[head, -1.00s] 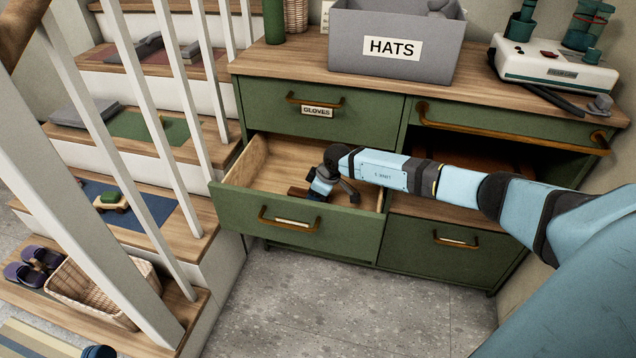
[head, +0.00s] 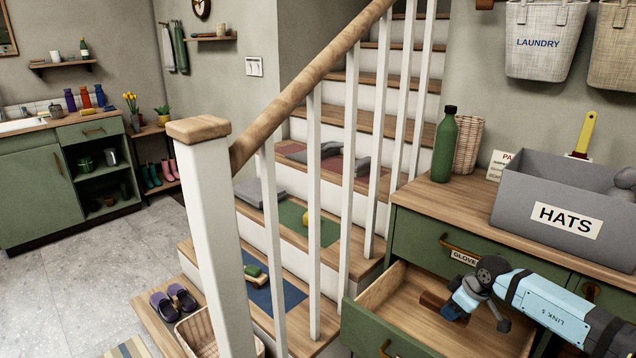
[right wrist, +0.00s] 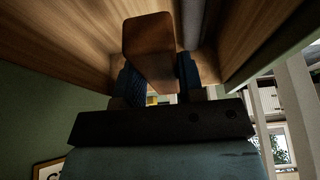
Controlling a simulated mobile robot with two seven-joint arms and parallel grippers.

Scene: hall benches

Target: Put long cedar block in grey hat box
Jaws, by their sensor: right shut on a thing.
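The long cedar block (head: 431,299) is reddish brown and shows partly in the open drawer (head: 382,289), beside my right gripper (head: 453,307). In the right wrist view the block (right wrist: 150,42) sits between the two dark fingers, which are shut on it. The gripper hides part of the block in the head view, and I cannot tell whether it touches the drawer floor. The grey hat box (head: 513,212), labelled HATS, stands on the cabinet top above the drawer, with something grey at its right side. My left gripper is not in view.
The cabinet top (head: 420,196) holds a green bottle (head: 445,145) and a wicker basket (head: 468,145) left of the hat box. The stair railing (head: 315,165) stands left of the drawer. Things lie on several steps. Open floor (head: 70,270) shows at far left.

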